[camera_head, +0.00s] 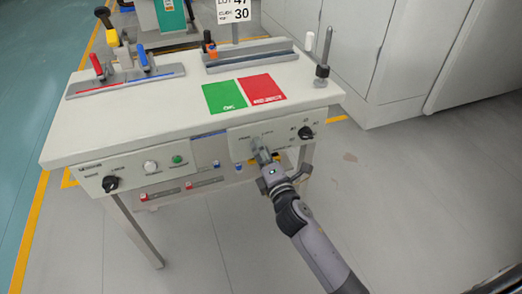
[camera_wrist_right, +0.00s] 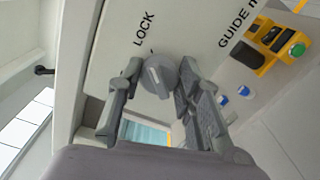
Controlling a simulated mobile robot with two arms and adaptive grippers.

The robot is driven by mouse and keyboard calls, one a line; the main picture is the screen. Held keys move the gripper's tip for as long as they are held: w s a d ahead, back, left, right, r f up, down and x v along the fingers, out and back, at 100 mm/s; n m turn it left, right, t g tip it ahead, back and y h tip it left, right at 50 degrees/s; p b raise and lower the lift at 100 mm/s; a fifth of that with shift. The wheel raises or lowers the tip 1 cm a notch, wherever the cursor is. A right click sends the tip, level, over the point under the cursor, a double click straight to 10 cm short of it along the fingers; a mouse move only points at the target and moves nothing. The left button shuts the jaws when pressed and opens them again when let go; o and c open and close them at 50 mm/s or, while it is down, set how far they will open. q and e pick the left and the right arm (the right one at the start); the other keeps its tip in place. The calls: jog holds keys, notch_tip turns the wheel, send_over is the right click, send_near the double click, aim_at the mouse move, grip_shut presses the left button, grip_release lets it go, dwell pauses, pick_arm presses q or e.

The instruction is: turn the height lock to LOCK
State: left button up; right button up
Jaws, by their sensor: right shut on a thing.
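The height lock is a grey round knob (camera_wrist_right: 160,75) on the pale front panel of the bench (camera_head: 240,138). The word LOCK is printed beside it in the right wrist view, with a small tick mark near the knob. A pale line shows on the knob's face, but its exact direction is hard to read. My right gripper (camera_head: 262,152) reaches up to the panel from below. In the right wrist view its two fingers (camera_wrist_right: 158,95) are shut on the knob, one on each side. In the head view the gripper mostly hides the knob. My left gripper is not in view.
Black knobs sit on the panel at right (camera_head: 306,132) and left (camera_head: 110,183). The bench top holds a green mat (camera_head: 225,97), a red mat (camera_head: 262,88) and a grey post (camera_head: 322,72). In the right wrist view a yellow box (camera_wrist_right: 268,50) with a green button is close by.

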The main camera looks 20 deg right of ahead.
dwell(0.5)
jog(key=o, duration=1.1)
jog(key=shift+o, duration=0.2)
jog(key=shift+s, duration=0.1)
jog(key=s, duration=1.1)
jog(key=shift+s+d, duration=0.25)
jog(key=shift+s, duration=0.15)
